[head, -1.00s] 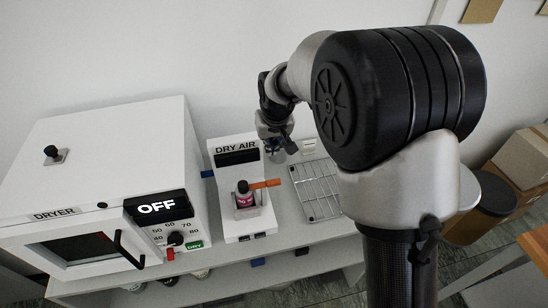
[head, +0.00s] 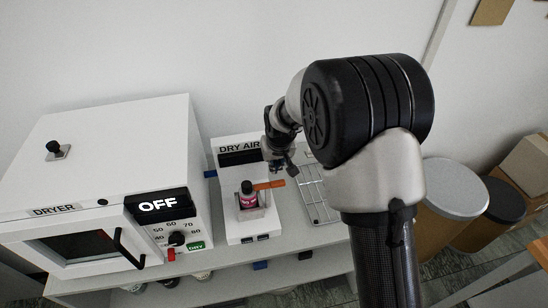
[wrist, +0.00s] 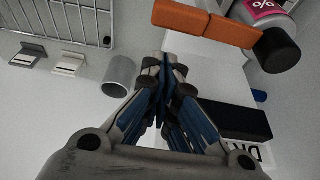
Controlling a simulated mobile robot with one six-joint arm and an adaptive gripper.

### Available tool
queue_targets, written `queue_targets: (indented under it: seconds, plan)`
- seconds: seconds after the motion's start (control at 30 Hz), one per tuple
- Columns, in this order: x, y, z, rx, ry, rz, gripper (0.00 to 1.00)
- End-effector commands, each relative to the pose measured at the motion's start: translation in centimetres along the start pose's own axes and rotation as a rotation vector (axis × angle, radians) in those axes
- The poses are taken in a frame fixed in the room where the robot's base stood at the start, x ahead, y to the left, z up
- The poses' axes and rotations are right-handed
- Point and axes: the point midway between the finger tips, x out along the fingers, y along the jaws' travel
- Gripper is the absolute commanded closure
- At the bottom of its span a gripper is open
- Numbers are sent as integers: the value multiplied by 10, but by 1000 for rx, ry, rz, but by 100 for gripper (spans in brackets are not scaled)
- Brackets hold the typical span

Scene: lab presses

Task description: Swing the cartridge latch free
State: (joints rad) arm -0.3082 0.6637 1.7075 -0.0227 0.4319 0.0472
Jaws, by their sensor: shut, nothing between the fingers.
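The cartridge latch is an orange bar (head: 269,184) reaching right from the front of the white DRY AIR unit (head: 238,230). It crosses beside a dark-capped cartridge bottle (head: 248,201) with a pink label. In the wrist view the orange bar (wrist: 205,22) runs across the top, and the bottle (wrist: 268,10) shows its black cap at upper right. My gripper (head: 281,169) is just behind the bar's right end in the head view. In the wrist view its closed fingertips (wrist: 164,62) hold nothing and appear a little short of the bar; contact cannot be told.
A white dryer (head: 110,160) reading OFF stands left of the unit. A wire rack (head: 315,195) lies to the right, partly hidden by my arm. A grey cylinder (wrist: 121,73) stands near my fingers in the wrist view. Round-topped bins (head: 455,188) stand farther right.

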Motion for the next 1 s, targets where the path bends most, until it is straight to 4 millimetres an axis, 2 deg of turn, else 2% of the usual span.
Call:
queue_targets:
  seconds: [0.1, 0.23, 1.0]
  plan:
    - [-4, 0, 12, -1, -2, 0, 100]
    - [-6, 0, 18, -1, -1, 0, 100]
    - [-7, 1, 22, 60, -2, 20, 100]
